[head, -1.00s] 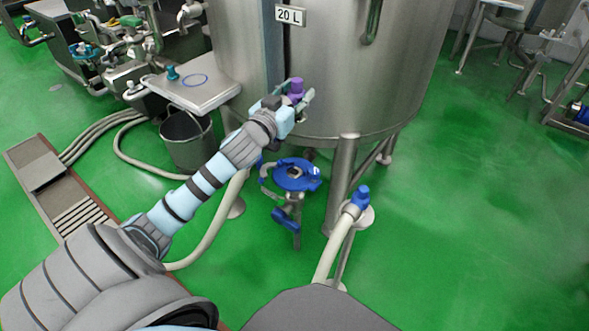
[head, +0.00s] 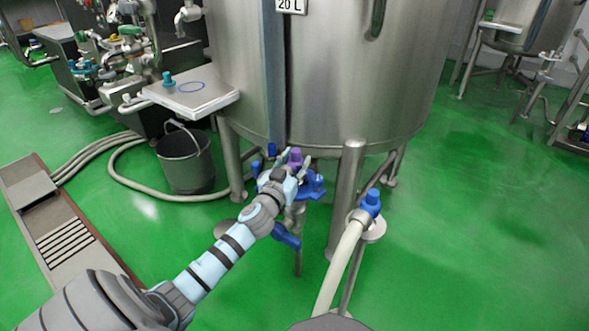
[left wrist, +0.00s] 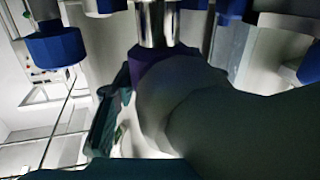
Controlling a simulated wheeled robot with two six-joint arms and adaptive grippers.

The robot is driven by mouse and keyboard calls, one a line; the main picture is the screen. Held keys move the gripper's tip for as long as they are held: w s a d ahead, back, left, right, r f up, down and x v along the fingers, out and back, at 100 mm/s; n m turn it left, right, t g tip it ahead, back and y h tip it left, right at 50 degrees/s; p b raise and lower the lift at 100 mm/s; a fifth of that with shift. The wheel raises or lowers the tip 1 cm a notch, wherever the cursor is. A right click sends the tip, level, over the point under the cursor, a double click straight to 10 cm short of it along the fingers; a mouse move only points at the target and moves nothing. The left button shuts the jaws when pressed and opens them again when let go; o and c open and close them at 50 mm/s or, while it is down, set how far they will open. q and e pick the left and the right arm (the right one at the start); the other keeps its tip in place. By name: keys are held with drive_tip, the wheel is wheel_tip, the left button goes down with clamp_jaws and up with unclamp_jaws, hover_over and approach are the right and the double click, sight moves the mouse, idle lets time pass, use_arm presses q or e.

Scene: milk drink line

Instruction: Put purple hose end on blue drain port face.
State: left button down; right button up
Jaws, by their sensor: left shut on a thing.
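My left gripper (head: 290,174) is shut on the purple hose end (head: 295,158), under the steel tank. The blue drain port (head: 314,186) with its blue valve handle (head: 286,237) is right beside and partly behind the gripper. In the left wrist view the purple hose end (left wrist: 158,65) shows against a shiny metal pipe (left wrist: 157,22), with the pale hose (left wrist: 180,100) large and dark in front. I cannot tell whether the hose end touches the port face. My right gripper is not in view.
The tank's legs (head: 346,200) stand close on the right. A blue-capped hose (head: 371,203) rests on a stand further right. A bucket (head: 186,160) and a side table (head: 190,95) are on the left.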

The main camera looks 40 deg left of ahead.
use_arm(q)
drive_tip(key=shift+r, duration=0.1)
drive_tip(key=c, duration=1)
unclamp_jaws()
drive_tip(key=shift+c, duration=0.2)
